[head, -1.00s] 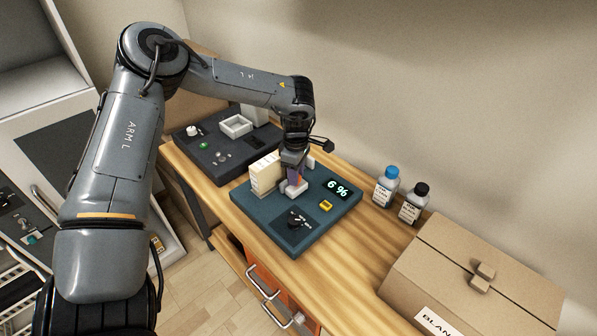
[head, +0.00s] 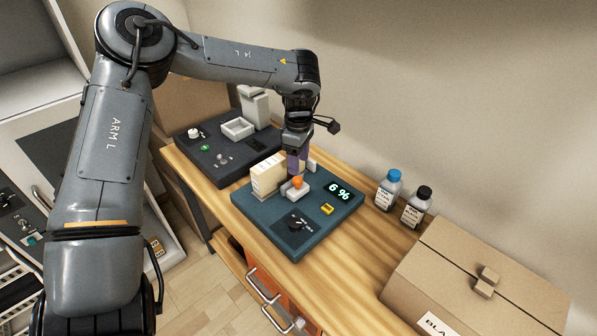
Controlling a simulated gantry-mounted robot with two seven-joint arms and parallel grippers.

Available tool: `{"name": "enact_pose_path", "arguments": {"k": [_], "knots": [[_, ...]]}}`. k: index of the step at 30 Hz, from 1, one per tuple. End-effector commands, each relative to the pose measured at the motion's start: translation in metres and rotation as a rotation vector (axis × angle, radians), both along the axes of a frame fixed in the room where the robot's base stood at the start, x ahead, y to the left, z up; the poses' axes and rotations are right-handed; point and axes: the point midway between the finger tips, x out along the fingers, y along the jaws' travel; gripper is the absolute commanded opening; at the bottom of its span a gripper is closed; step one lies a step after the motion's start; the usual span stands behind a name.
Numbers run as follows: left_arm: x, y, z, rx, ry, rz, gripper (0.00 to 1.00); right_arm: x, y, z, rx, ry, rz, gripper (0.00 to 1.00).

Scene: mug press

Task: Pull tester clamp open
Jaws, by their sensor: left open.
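The tester (head: 316,222) is a dark teal base on the wooden bench, with a lit display (head: 339,191) reading 6 %, a black dial (head: 296,222) and a yellow button (head: 327,209). A cream block (head: 267,175) stands on its left part. Beside that block, the clamp area has a pale grey block (head: 298,191) with a small orange piece (head: 297,182) showing at its top. My left gripper (head: 297,166), with purplish fingers, is open just above and behind the orange piece. I cannot tell how far the clamp is open. My right gripper is not in view.
A dark machine (head: 221,155) with a white tray (head: 236,127) stands behind-left of the tester. Two bottles, blue-capped (head: 387,190) and black-capped (head: 416,208), stand to the right. A cardboard box (head: 465,265) fills the bench's right front. Bare wood lies between the tester and the box.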

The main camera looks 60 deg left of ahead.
Motion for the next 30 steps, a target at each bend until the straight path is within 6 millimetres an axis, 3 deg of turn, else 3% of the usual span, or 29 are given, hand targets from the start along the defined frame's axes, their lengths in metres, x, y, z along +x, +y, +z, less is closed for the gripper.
{"name": "enact_pose_path", "arguments": {"k": [3,9,25,30], "knots": [[0.0,0.0,0.019,0.003,-0.002,0.002,0.59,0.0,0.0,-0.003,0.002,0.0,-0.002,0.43],[0.0,0.0,0.038,0.001,-0.001,0.0,0.59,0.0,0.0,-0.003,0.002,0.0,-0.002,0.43],[0.0,0.0,0.043,-0.001,0.001,0.0,0.59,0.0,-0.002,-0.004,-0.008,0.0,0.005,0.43],[0.0,0.0,0.056,-0.001,0.001,0.0,0.59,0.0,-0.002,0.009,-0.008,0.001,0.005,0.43]]}}
